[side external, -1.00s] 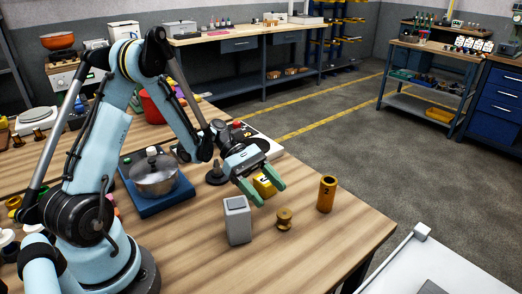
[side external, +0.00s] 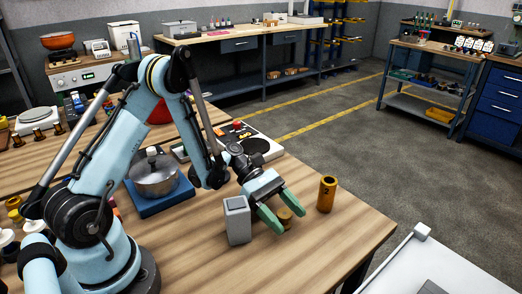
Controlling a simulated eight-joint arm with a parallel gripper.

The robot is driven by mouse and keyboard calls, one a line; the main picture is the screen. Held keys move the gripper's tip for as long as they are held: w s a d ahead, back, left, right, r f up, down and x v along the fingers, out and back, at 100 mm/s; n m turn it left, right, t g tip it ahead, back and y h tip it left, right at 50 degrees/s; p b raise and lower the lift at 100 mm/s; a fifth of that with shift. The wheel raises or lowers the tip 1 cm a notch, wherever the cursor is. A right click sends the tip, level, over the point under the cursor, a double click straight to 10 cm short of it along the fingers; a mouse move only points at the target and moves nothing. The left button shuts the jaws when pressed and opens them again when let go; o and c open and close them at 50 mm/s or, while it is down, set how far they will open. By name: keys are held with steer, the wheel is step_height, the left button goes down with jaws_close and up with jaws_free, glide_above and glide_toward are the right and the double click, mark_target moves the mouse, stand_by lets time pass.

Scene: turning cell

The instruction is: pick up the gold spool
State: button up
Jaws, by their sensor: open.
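The gold spool (side external: 285,214) stands on the wooden table near its front right part. My gripper (side external: 287,219) is open, with its green fingers reaching down at the spool. One finger shows on the near left side of the spool and the other on its right. The fingers hide part of the spool. I cannot tell whether either finger touches it.
A grey square container (side external: 237,222) stands close to the left of my gripper. A gold cylinder (side external: 327,194) marked 2 stands to the right. A metal pot (side external: 154,176) sits on a blue base behind. The table's front right corner (side external: 372,228) is bare.

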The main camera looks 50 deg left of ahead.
steer(key=c, duration=1.1)
steer(key=shift+r, duration=0.2)
